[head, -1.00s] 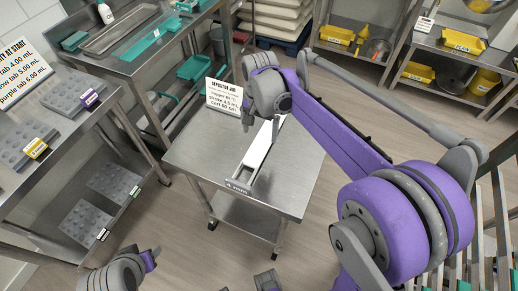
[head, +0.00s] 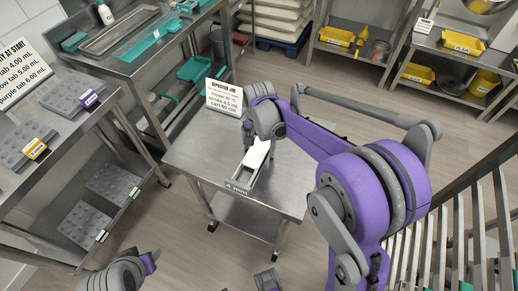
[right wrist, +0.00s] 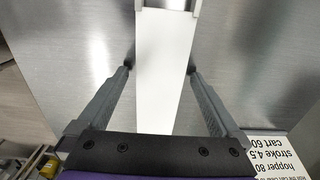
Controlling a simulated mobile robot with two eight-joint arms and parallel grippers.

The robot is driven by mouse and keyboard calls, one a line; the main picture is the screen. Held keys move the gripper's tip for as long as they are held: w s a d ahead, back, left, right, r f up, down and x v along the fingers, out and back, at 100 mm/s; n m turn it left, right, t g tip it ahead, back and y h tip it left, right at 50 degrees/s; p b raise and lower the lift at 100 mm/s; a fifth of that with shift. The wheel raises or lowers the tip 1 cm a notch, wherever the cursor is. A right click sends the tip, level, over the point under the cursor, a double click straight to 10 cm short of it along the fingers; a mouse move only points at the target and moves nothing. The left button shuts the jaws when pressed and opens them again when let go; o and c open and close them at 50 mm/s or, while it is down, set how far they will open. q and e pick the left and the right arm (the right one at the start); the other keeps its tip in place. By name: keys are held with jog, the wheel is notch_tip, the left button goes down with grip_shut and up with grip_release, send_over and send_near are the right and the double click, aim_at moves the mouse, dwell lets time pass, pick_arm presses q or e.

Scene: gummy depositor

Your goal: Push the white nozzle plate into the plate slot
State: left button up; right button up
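The white nozzle plate (head: 257,155) lies lengthwise along the plate slot (head: 239,184), a grey channel on the steel cart's top. Its far part is hidden behind my right gripper (head: 250,143) in the head view. In the right wrist view the plate (right wrist: 165,85) runs between the two fingers of my right gripper (right wrist: 159,70). The slot's walls (right wrist: 196,6) show at the top there. My left arm shows at the bottom left of the head view; its fingers cannot be made out.
The steel cart (head: 285,185) has bare top on both sides of the slot. A job sign (head: 224,97) stands at its far left corner. A rack with moulds (head: 88,190) is at the left, and shelves with yellow bins (head: 415,72) stand at the back right.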

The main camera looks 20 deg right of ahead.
aim_at(259, 149)
grip_shut()
notch_tip(259, 149, up, 10)
jog(key=shift+p, duration=0.4)
jog(key=shift+c, duration=2.2)
grip_release()
grip_shut()
jog(key=shift+s, duration=0.1)
